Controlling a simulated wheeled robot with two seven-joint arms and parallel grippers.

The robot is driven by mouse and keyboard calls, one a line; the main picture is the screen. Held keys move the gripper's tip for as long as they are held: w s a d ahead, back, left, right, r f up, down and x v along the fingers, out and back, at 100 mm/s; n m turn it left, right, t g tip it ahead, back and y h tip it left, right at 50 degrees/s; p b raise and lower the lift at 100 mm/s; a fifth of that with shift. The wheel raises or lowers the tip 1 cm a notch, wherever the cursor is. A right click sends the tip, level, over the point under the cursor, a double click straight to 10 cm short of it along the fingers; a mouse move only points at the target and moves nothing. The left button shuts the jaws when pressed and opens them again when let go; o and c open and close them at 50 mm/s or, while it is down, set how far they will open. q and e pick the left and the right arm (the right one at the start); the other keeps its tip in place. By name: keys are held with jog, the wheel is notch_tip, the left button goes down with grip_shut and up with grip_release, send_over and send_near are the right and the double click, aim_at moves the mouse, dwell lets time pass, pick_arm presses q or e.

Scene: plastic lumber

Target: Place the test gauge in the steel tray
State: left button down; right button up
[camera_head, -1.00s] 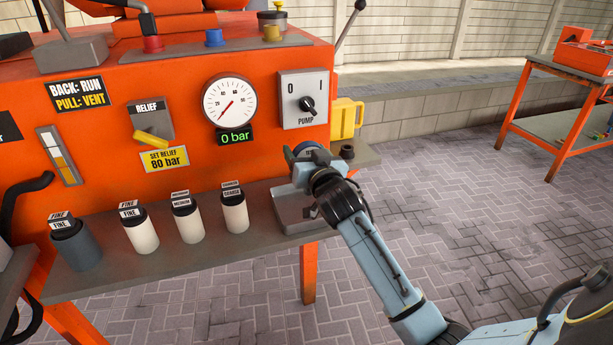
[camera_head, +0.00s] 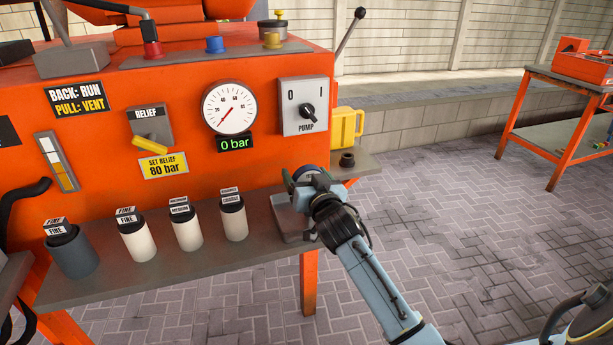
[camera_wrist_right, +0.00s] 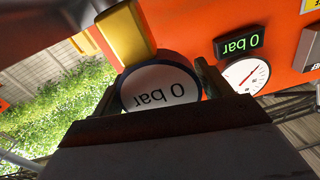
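The test gauge, a round dial with a dark blue rim and a pale "0 bar" face, is between the fingers of my right gripper in the right wrist view (camera_wrist_right: 162,88). In the head view only part of its rim (camera_head: 309,170) shows. My right gripper (camera_head: 303,182) is shut on it, one finger on each side. The steel tray (camera_head: 284,213) is a shallow grey box at the right end of the orange machine's shelf. The gripper and gauge are over the tray's right back part and hide some of it. My left gripper is not in view.
Several labelled canisters stand left of the tray, the "coarse" one (camera_head: 233,219) closest. The machine's orange front panel (camera_head: 200,185) rises behind the tray. A yellow container (camera_head: 346,128) and a small dark fitting (camera_head: 347,159) are to the right. Paved floor is open at right.

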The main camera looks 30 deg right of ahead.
jog(key=shift+o, duration=1.1)
jog(key=shift+r, duration=0.1)
jog(key=shift+s+a, duration=0.1)
jog(key=shift+s, duration=0.15)
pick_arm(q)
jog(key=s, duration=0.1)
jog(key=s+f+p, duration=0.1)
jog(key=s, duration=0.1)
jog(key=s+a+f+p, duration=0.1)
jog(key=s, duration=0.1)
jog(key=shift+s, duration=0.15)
pick_arm(e)
jog(key=v, duration=1.1)
jog(key=shift+s, duration=0.25)
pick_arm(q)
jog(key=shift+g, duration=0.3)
pick_arm(e)
jog(key=shift+a, duration=0.15)
